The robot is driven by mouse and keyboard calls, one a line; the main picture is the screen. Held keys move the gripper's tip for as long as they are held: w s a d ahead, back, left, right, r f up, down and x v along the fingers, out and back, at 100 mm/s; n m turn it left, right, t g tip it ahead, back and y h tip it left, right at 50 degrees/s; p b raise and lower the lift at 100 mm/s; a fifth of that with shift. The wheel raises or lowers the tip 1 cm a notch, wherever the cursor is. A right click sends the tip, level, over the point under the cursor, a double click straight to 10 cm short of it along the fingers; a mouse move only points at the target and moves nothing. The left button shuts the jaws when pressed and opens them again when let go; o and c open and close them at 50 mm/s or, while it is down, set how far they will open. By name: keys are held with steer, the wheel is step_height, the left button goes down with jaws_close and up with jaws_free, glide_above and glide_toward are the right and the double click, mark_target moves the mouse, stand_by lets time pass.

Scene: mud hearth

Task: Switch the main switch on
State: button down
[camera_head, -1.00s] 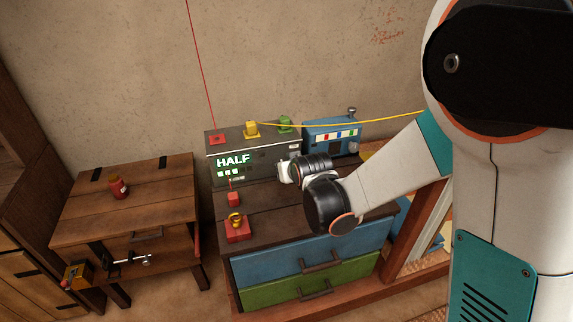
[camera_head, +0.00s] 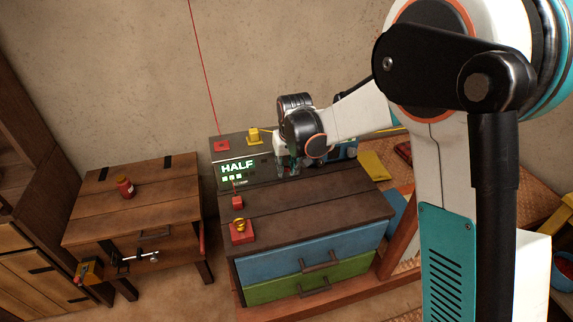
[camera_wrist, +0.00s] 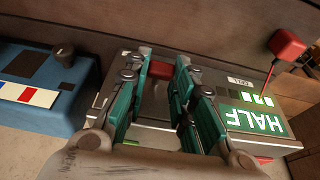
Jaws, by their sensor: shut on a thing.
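A grey control box (camera_head: 238,144) stands at the back of the wooden cabinet, with a lit display (camera_head: 237,167) reading "HALF" above several small lit bars. The display also shows in the wrist view (camera_wrist: 256,122). My gripper (camera_head: 288,170) points down at the right part of the box front. In the wrist view its teal fingers (camera_wrist: 165,62) are on either side of a small red handle (camera_wrist: 160,71), apparently the main switch, and shut on it. The fingers and arm hide much of the handle's surroundings, and its switch position cannot be told.
A red block with a thin rod (camera_head: 237,202) and a red base with a yellow knob (camera_head: 241,231) stand at the cabinet's left. A blue box (camera_wrist: 45,82) with a black knob adjoins the control box. The cabinet top's front right is clear.

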stand_by(0.4)
steer(key=c, duration=1.4)
jaws_free()
steer(key=shift+o, duration=0.2)
steer(key=v, duration=1.2)
